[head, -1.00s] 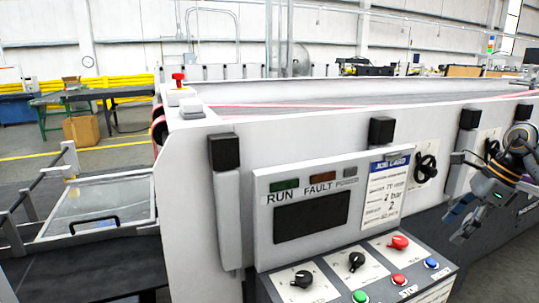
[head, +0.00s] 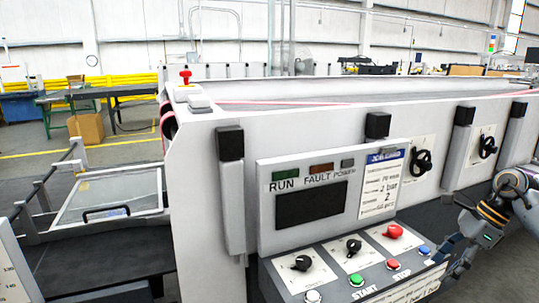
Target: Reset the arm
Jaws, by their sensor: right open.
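My right gripper (head: 446,248) is at the right of the head view, in front of the machine's side and just right of the control console. It is open, with nothing seen between its fingers. Part of my right arm shows at the right edge. My left gripper is not in view. The folder gluer (head: 330,118) is a long white machine running off to the right.
The sloped console (head: 345,262) carries black knobs, a red knob (head: 393,231) and several coloured buttons, close to my right gripper. A dark display panel (head: 311,205) stands above it. A framed clear guard (head: 110,196) is at the left. Hand wheels (head: 421,161) stick out from the machine's side.

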